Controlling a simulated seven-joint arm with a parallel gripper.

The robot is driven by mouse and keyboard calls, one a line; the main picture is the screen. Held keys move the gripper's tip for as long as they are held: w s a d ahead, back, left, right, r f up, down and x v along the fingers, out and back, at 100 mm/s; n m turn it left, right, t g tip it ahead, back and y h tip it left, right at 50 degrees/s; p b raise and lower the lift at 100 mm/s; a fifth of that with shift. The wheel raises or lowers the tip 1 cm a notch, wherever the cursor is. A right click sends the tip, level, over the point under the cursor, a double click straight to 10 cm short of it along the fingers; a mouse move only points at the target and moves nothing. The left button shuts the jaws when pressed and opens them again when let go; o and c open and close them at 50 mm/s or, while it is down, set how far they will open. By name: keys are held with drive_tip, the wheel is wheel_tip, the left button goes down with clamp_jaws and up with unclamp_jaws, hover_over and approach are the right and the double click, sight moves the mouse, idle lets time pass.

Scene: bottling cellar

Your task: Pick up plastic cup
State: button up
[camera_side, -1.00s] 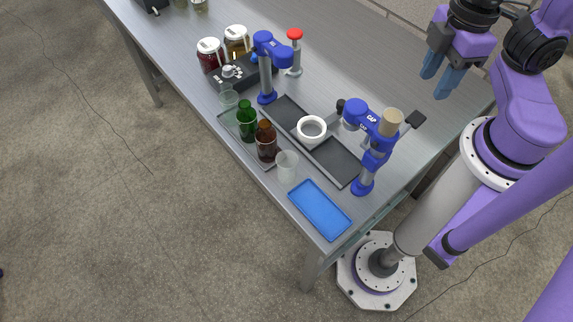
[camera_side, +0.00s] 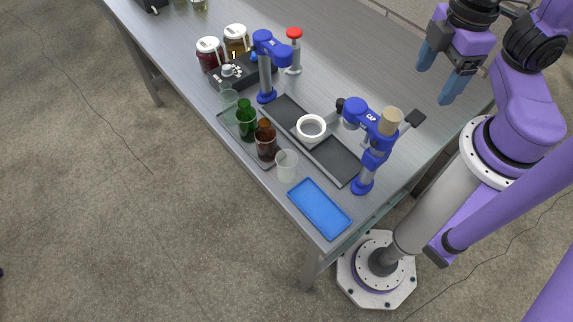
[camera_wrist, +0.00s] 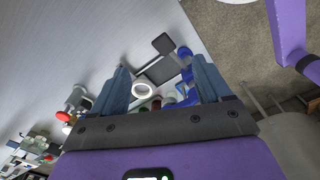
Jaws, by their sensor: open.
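A clear, whitish plastic cup (camera_side: 287,166) stands upright on the steel table, between the brown bottle (camera_side: 266,141) and the blue tray (camera_side: 319,209). A second clear cup (camera_side: 228,98) stands behind the green bottle (camera_side: 246,121). My gripper (camera_side: 441,84) is open and empty, high at the upper right and well apart from both cups. In the wrist view my fingers (camera_wrist: 160,85) are spread wide, with the bench items small and distant between them. I cannot clearly make out the cups there.
Two blue stands, the capper (camera_side: 374,131) and another press (camera_side: 267,62), rise from the table. A white ring (camera_side: 311,128) sits on the dark tray (camera_side: 342,164). Jars (camera_side: 210,54) and a black control box (camera_side: 235,74) stand farther back. The table's right side is mostly clear.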

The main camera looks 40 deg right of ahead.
wheel_tip(320, 180, up, 5)
drive_tip(key=m, duration=1.3)
hover_over(287, 164)
drive_tip(key=s+a, duration=0.2)
drive_tip(key=f, duration=2)
drive_tip(key=shift+w+d, duration=0.2)
drive_tip(key=shift+d, duration=0.05)
drive_tip(key=shift+w+d+f, duration=0.1)
drive_tip(key=shift+f, duration=2.65)
drive_tip(key=c, duration=1.1)
